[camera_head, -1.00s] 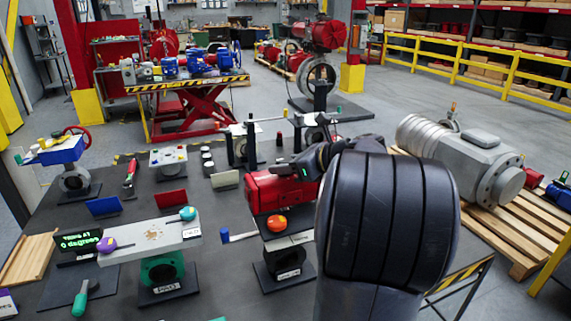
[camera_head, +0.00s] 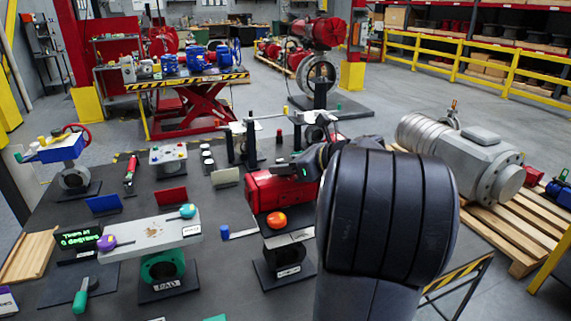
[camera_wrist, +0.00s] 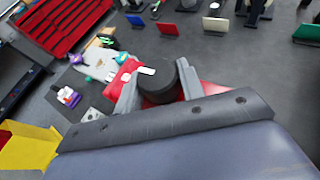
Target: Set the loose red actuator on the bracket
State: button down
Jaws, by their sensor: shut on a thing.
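The red actuator (camera_head: 270,188) is in the middle of the head view, with an orange dome (camera_head: 276,220) low in front of it. My gripper is largely hidden by my arm in the head view. In the wrist view my gripper (camera_wrist: 158,88) has its grey fingers on either side of a black round part on top of the red body, shut on it. A dark stand with a light bracket plate (camera_head: 290,238) is directly below the actuator. I cannot tell whether actuator and plate touch.
Left of the actuator, a grey plate (camera_head: 150,234) on a green valve (camera_head: 162,267) carries purple and teal items. A blue-ended tool (camera_head: 238,233) lies between them. Red (camera_head: 172,196) and blue (camera_head: 103,205) panels stand behind. A large grey valve (camera_head: 470,160) rests on a pallet to the right.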

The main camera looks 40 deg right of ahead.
jog(key=shift+f+b, duration=0.4)
jog(key=shift+f, duration=0.25)
jog(key=c, duration=1.1)
grip_release()
jog(key=shift+o, duration=1.4)
jog(key=shift+f, duration=0.25)
jog(key=b+v, duration=0.1)
jog(key=v, duration=1)
jog(key=shift+b, duration=0.3)
jog(key=shift+a+r, duration=0.1)
jog(key=p+x, duration=0.1)
jog(key=x, duration=0.9)
jog(key=shift+w+p, duration=0.35)
jog(key=shift+w, duration=0.05)
jog(key=shift+r, duration=0.25)
